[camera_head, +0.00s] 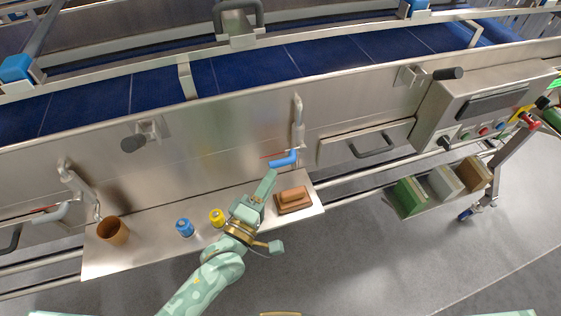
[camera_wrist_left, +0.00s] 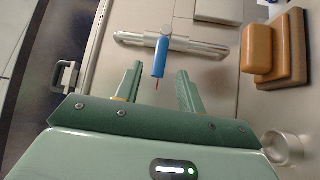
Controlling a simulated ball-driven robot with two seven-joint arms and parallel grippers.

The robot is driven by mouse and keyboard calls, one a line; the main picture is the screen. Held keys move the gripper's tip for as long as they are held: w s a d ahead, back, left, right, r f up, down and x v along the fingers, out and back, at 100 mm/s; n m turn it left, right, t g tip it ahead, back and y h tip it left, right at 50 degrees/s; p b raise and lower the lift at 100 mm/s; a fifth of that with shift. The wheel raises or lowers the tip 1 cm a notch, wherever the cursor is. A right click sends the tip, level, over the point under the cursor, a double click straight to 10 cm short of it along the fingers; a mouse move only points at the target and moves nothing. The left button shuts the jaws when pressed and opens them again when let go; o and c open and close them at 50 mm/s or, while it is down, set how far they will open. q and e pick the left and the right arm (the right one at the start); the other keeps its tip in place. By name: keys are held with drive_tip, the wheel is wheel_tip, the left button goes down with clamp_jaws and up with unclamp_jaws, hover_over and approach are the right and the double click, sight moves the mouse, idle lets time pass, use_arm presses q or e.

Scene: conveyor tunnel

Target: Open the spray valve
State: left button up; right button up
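The spray valve has a blue lever handle (camera_head: 284,160) on a steel pipe (camera_head: 297,122) at the front of the conveyor panel. In the left wrist view the blue handle (camera_wrist_left: 161,55) points toward me from a steel cross pipe (camera_wrist_left: 195,47), with a thin red tip or rod at its near end. My left gripper (camera_head: 270,182) is just below the handle in the head view. Its fingers are open, one on each side of the handle's near end, with visible gaps. I cannot tell the depth between them exactly. My right gripper is not in view.
A brown block-like brush (camera_head: 293,199) lies on the steel shelf (camera_head: 150,255), right of my gripper. A yellow-capped item (camera_head: 217,217), a blue one (camera_head: 184,227) and a brown cup (camera_head: 112,231) stand left. A drawer (camera_head: 345,148) and control box (camera_head: 480,100) are right.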

sight(280, 161)
use_arm(q)
drive_tip(key=x, duration=0.6)
drive_tip(key=shift+w+d, duration=0.1)
drive_tip(key=shift+w, duration=0.1)
clamp_jaws()
